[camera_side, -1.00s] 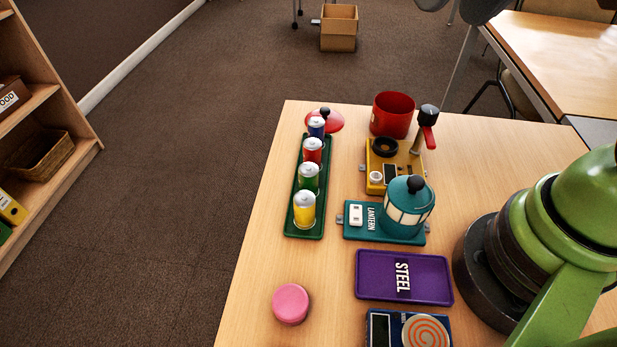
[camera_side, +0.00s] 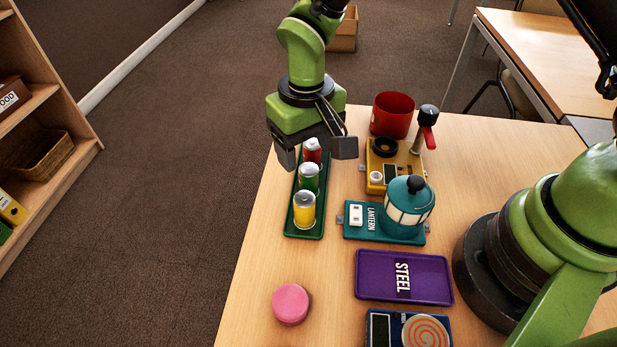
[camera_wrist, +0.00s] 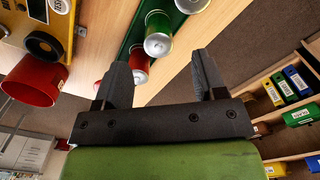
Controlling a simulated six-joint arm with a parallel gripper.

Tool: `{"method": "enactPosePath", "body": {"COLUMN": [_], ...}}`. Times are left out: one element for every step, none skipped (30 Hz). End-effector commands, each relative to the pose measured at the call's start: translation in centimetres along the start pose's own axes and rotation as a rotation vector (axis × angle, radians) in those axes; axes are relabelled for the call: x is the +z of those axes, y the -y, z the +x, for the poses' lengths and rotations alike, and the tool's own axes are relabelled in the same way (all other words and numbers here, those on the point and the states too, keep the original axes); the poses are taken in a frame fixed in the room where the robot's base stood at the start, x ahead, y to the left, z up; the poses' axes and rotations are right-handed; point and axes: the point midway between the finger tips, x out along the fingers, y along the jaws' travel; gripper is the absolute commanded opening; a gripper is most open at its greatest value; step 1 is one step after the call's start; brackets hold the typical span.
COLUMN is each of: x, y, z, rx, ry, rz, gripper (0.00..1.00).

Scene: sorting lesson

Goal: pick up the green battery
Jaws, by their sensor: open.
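The green battery (camera_side: 309,180) stands upright with a silver top in the dark green tray (camera_side: 291,227), between the red battery (camera_side: 312,153) and the yellow battery (camera_side: 304,212). My gripper (camera_side: 315,152) is open and empty above the far end of the tray, by the red battery and beyond the green one. The blue battery is hidden by my gripper in the side view. In the wrist view, the green battery (camera_wrist: 157,24) shows ahead of the open fingers, with the red battery (camera_wrist: 140,62) nearer to them.
Right of the tray are the teal lantern (camera_side: 406,213) on its base, a yellow device (camera_side: 379,171) and a red cup (camera_side: 391,116). A purple steel tray (camera_side: 375,273) and a pink disc (camera_side: 290,303) lie nearer. The table left of the purple tray is mostly clear.

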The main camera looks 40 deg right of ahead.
Motion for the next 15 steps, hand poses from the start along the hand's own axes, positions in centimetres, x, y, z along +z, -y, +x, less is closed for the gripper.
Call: {"method": "enactPosePath", "body": {"x": [0.0, 0.0, 0.0, 0.0, 0.0, 0.1, 0.1, 0.1, 0.2, 0.3, 0.3, 0.4, 0.3, 0.3, 0.3], "y": [0.0, 0.0, 0.0, 0.0, 0.0, -0.1, -0.1, -0.1, -0.1, -0.1, -0.1, -0.2, -0.1, -0.1, -0.1], "z": [0.8, 1.1, 1.5, 1.6, 1.8, 2.1, 2.4, 2.8, 3.4, 3.9, 4.4, 5.1, 5.5, 5.9, 6.3], "rx": [0.001, 0.001, 0.001, 0.0, 0.0, 0.0, 0.001, 0.001, 0.001, 0.002, 0.001, 0.001, 0.001, 0.001, 0.0], "ry": [0.003, 0.003, 0.002, 0.002, 0.001, 0.001, 0.002, 0.003, 0.003, 0.005, 0.004, 0.004, 0.003, 0.004, 0.002], "rz": [0.001, 0.001, 0.0, 0.0, 0.0, 0.0, 0.0, 0.001, 0.001, 0.002, 0.001, 0.001, 0.0, 0.0, 0.0], "gripper": [0.64, 0.64, 0.64, 0.64, 0.64, 0.64, 0.64, 0.64, 0.64, 0.64, 0.64, 0.64, 0.64, 0.64, 0.64]}}
